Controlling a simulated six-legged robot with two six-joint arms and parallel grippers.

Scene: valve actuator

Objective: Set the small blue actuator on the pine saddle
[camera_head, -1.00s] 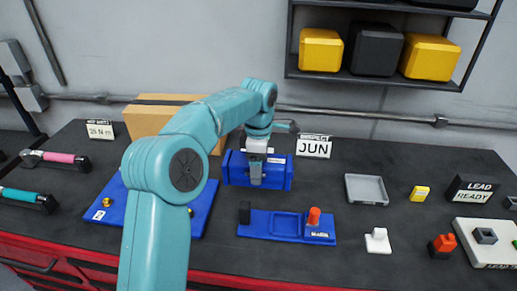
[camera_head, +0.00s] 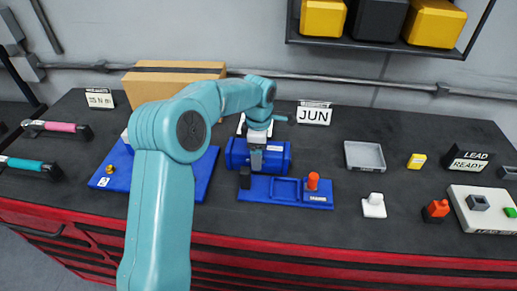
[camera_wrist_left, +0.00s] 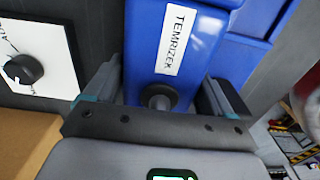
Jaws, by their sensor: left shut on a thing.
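A blue actuator (camera_head: 280,157) with a long blue body is near the middle of the bench, just behind a flat blue base. My left gripper (camera_head: 257,158) comes down onto it and is shut on it. I cannot make out a pine saddle. My right gripper is not in view.
The blue base (camera_head: 287,193) carries an orange knob and a black block. A blue board (camera_head: 190,188) lies left, partly behind my arm. A tan box (camera_head: 160,88) stands behind. A grey tray (camera_head: 364,156) and a white block (camera_head: 374,206) lie right, with bare bench between.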

